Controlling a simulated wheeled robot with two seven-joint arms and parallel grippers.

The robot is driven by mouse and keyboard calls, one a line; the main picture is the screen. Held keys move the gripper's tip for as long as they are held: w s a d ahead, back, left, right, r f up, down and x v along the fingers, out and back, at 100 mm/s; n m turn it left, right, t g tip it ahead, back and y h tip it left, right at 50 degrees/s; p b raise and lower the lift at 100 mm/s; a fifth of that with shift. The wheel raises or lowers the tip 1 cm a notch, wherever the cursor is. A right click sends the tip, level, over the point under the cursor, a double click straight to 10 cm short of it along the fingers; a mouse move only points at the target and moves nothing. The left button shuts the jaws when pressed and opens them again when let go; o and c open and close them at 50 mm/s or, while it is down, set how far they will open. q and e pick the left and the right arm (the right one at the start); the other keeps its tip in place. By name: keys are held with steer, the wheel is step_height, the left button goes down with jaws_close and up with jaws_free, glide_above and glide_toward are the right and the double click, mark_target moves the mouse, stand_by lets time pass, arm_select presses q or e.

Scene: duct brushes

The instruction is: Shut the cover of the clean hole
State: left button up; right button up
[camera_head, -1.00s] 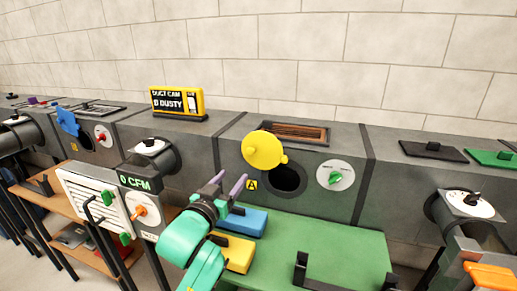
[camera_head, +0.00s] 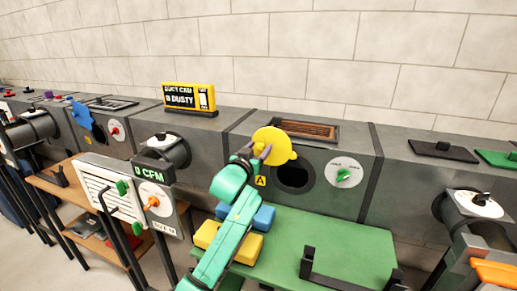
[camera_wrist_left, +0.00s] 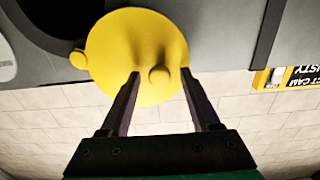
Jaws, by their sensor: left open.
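The yellow round cover (camera_head: 271,144) is swung up to the upper left of the dark round hole (camera_head: 293,175) in the grey duct, so the hole is uncovered. A yellow label marked A sits left of the hole. My left gripper (camera_head: 258,153) is at the cover's left part in the head view. In the left wrist view, the open fingers of my left gripper (camera_wrist_left: 166,78) reach over the yellow cover (camera_wrist_left: 125,50), one on each side of its small round knob (camera_wrist_left: 159,75). I cannot tell if they touch it.
A dial with a green knob (camera_head: 343,175) is right of the hole. A green bench (camera_head: 350,240) stands below, with blue and yellow blocks and a black handle. A yellow "DUCT CAM" display (camera_head: 189,97) stands on the duct at left.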

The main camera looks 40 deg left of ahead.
arm_select(q)
jaws_close()
stand_by(1.4)
